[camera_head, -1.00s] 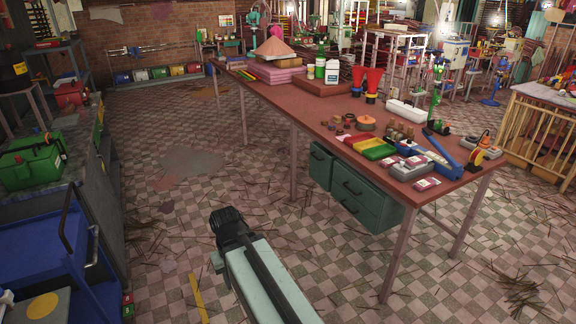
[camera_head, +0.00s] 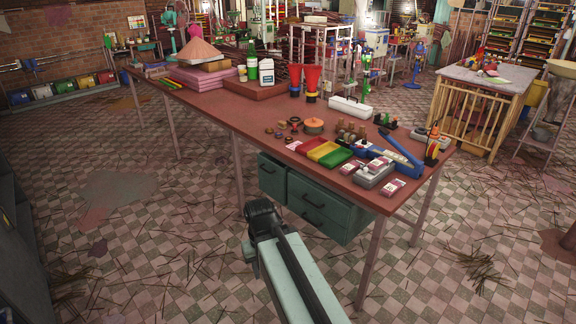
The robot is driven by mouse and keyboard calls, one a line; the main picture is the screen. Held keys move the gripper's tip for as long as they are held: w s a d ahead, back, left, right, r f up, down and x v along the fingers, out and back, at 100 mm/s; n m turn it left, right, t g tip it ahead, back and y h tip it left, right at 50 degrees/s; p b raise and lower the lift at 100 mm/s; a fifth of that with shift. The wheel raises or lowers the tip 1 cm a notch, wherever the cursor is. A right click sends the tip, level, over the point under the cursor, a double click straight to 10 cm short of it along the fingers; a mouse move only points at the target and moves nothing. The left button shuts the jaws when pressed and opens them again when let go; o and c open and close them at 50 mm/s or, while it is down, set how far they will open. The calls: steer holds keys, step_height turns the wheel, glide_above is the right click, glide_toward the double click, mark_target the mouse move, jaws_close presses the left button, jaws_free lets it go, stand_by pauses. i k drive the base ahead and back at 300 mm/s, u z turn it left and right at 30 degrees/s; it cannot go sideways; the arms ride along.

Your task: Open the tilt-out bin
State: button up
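No thing in view is clearly marked as the tilt-out bin. A row of coloured bins stands low along the far left wall: a blue bin (camera_head: 18,97), a green one, a yellow one and others, all looking closed at this distance. A green drawer unit (camera_head: 318,207) with dark handles hangs under the long red-brown table (camera_head: 225,110); its fronts look shut. My pale arm link with a dark end reaches up from the bottom centre, in front of these drawers in the picture. I see no gripper fingers.
A grey cabinet (camera_head: 20,235) edges the left side. A slatted wooden stand (camera_head: 466,117) is at right. Open tiled floor with scattered sticks (camera_head: 480,268) lies left and right.

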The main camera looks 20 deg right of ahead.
mark_target(271, 175)
steer(key=z, duration=0.05)
steer(key=i, duration=1.35)
steer(key=u, duration=0.9)
